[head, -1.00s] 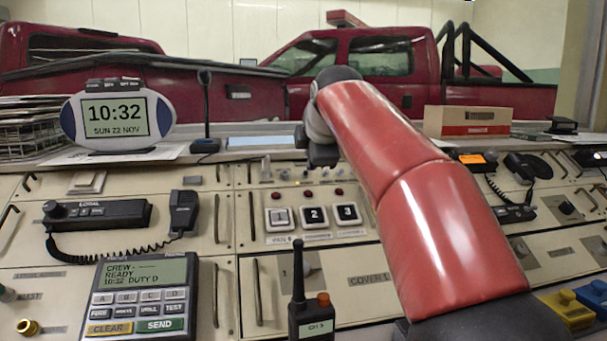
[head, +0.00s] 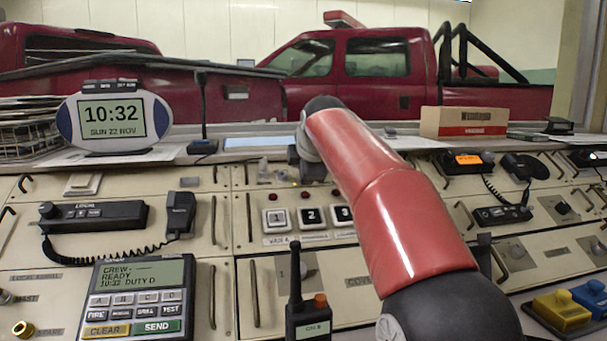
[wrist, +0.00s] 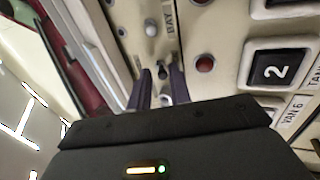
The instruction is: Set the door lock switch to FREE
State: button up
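In the wrist view, my gripper (wrist: 161,72) points at a strip of small switches on the cream console, with its two dark fingers apart. A small switch (wrist: 161,69) with a dark tip shows between the fingertips; I cannot tell whether they touch it. A pale lever (wrist: 150,27) stands beyond, next to a label reading BAY. In the head view, a toggle switch (head: 263,169) shows left of my gripper, whose fingers are hidden there. I cannot read a DOOR LOCK or FREE label, so which switch is the door lock and its setting are unclear.
Red round lamps (wrist: 204,63) and square numbered buttons (head: 311,216) lie close to the switch strip. A radio handset (head: 308,318) stands upright at the front. A keypad terminal (head: 139,300) is at front left, and a clock (head: 113,121) stands behind.

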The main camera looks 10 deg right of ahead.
jog(key=shift+w+r+p, duration=0.5)
jog(key=shift+p, duration=0.45)
jog(key=shift+f, duration=0.1)
jog(key=shift+s+r+p, duration=0.35)
jog(key=shift+s+r, duration=0.15)
jog(key=shift+r, duration=0.4)
jog(key=shift+s+r, duration=0.55)
jog(key=shift+r, duration=0.25)
jog(key=shift+s+r, duration=0.55)
jog(key=shift+r, duration=0.25)
